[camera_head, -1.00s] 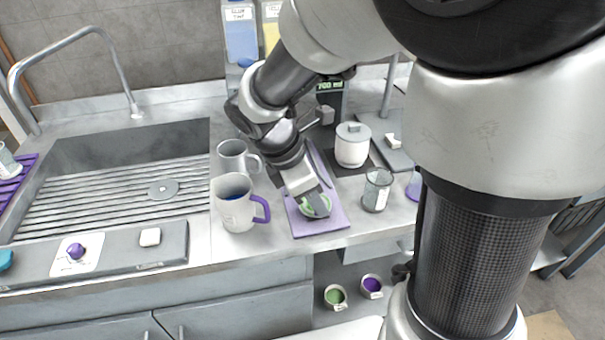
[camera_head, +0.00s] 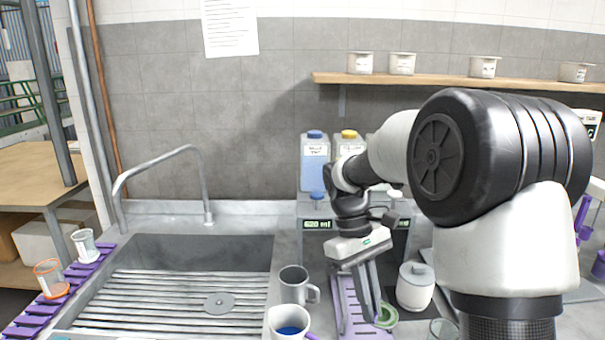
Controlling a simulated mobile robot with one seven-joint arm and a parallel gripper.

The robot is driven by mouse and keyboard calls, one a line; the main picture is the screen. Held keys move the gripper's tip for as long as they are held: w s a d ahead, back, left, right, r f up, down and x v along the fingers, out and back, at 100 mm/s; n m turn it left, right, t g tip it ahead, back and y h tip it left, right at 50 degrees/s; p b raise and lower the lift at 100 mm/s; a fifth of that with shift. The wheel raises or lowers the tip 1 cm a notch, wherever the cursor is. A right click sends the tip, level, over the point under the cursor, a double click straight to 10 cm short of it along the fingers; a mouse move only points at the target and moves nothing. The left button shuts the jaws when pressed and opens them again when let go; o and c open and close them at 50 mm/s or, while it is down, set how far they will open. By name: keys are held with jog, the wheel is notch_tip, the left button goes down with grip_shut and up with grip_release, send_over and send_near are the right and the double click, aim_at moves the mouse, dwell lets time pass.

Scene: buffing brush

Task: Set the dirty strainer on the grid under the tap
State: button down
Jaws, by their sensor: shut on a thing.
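My gripper (camera_head: 376,308) points down over the counter right of the sink. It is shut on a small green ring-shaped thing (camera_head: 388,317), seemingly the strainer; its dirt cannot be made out. A purple mat (camera_head: 351,318) lies below and beside the fingers; whether the strainer touches it cannot be told.
A grey mug (camera_head: 296,285) and a white mug (camera_head: 286,321) with blue liquid stand between gripper and sink. A lidded white jar (camera_head: 415,287) stands right of the gripper. Two cups stand on a purple rack (camera_head: 95,268) left of the sink. Most of the grid is bare.

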jog(key=w+m, duration=0.1)
jog(key=m, duration=0.1)
jog(key=f+m+y, duration=0.1)
jog(key=w+f+m+y, duration=0.1)
jog(key=m, duration=0.1)
jog(key=shift+w+d+f+m+g, duration=0.25)
jog(key=shift+w+m+g, duration=0.05)
jog(key=shift+w, duration=0.05)
jog(key=shift+w+r+m+p, duration=0.15)
jog(key=shift+r+m+p, duration=0.05)
jog(key=shift+m+p, duration=0.35)
jog(key=s+r+p, duration=0.1)
jog(key=r+p, duration=0.1)
jog(key=p, duration=0.6)
jog(key=shift+s+r+p, duration=0.1)
jog(key=shift+s+p, duration=0.1)
jog(key=shift+p, duration=0.1)
jog(key=shift+s+r+p, duration=0.1)
jog(key=shift+s+p, duration=0.2)
jog(key=shift+p, duration=0.85)
jog(key=shift+s+p, duration=0.15)
jog(key=shift+p, duration=0.2)
jog(key=shift+a+f, duration=0.1)
jog(key=shift+f, duration=0.1)
